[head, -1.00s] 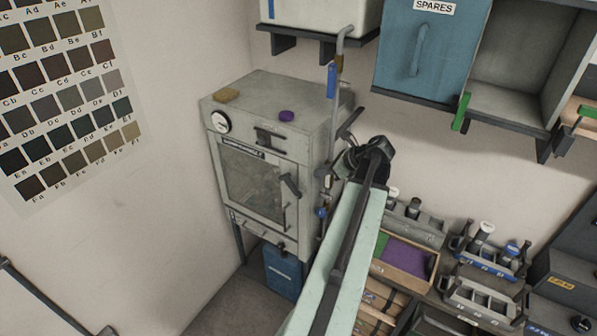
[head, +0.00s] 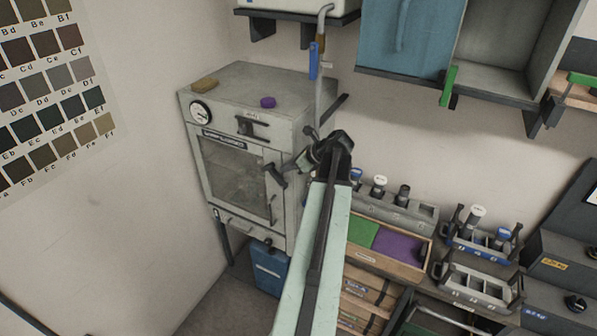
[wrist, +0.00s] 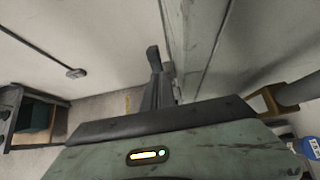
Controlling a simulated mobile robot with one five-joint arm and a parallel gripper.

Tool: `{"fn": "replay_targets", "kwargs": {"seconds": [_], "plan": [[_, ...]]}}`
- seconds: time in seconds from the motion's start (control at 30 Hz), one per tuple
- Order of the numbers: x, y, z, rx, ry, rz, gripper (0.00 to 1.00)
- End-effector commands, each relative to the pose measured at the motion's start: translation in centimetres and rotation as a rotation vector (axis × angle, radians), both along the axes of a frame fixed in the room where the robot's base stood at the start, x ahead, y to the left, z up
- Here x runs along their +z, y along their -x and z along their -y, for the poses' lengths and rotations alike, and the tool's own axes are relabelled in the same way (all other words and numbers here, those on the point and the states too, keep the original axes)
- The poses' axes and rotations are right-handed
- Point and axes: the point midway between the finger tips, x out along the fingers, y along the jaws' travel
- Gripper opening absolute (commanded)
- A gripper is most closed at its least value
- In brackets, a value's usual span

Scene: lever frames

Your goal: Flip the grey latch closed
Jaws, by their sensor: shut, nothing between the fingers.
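A grey cabinet (head: 235,170) with a windowed door stands left of my arm in the head view. A dark grey latch lever (head: 275,176) sits at the right edge of its door, tilted down to the right. Whether the latch is fully engaged is too small to tell. A second dark handle (head: 253,128) is on the panel above the door. My gripper (head: 306,150) is right of the door latch, near the cabinet's front right edge, with a visible gap to the latch. In the wrist view my dark fingers (wrist: 160,80) are together and empty.
A pipe with a blue-handled valve (head: 314,60) hangs behind my gripper. A blue bin (head: 268,270) is below. Racks and a divided tray (head: 425,262) fill the right shelf.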

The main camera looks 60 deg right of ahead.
Motion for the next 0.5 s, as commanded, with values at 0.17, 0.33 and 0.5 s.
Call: {"fn": "replay_targets", "kwargs": {"seconds": [0.17, 0.33, 0.5], "plan": [[-1.9, -1.8, 0.1, 0.001, 0.001, 0.0, 0.0], [-2.0, -2.3, 0.1, -0.001, 0.001, 0.0, 0.0], [-1.9, -2.2, 0.1, -0.001, 0.0, -0.001, 0.0]]}}
